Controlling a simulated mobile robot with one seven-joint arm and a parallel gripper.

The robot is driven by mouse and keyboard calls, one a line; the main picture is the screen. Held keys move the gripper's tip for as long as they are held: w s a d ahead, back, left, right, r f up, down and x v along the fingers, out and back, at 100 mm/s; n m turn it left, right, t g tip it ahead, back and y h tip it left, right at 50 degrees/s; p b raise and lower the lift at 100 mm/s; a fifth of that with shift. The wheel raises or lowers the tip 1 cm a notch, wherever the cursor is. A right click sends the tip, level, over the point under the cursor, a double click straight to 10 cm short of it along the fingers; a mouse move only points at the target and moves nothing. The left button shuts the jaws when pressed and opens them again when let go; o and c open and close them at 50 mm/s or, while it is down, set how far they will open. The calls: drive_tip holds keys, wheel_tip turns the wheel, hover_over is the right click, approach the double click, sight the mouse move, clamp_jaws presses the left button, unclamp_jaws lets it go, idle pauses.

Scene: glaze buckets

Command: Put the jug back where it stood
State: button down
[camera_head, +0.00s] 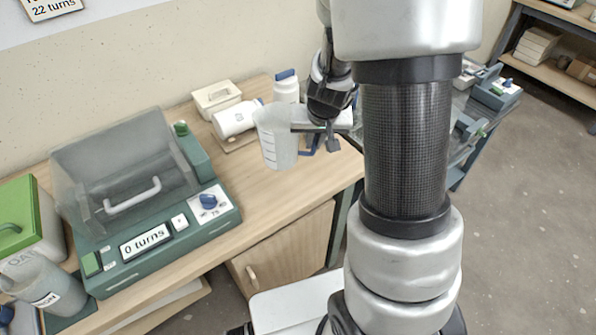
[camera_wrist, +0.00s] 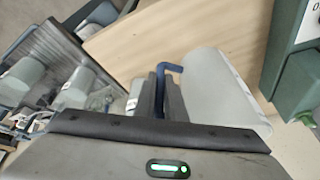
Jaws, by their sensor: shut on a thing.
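The jug (camera_head: 276,135) is pale and translucent, with measuring marks on its side and a blue handle. In the head view it is upright near the right end of the wooden bench. My gripper (camera_head: 318,141) is to the right of the jug and shut on its handle. In the wrist view the jug (camera_wrist: 218,88) lies right of my gripper (camera_wrist: 165,92), with the blue handle (camera_wrist: 160,90) between the fingers. I cannot tell whether the jug's base touches the bench. My fingers partly hide the handle.
A green machine (camera_head: 150,215) with a clear lid and a "0 turns" display stands left on the bench (camera_head: 262,185). A white jar (camera_head: 236,119) lies on its side behind the jug, near an upright white bottle (camera_head: 287,88) and a small white box (camera_head: 216,97).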

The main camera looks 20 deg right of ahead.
wheel_tip(320, 180, down, 8)
drive_tip(key=b, duration=0.3)
drive_tip(key=shift+a+r, duration=0.1)
drive_tip(key=shift+r, duration=0.05)
drive_tip(key=c, duration=1.8)
unclamp_jaws()
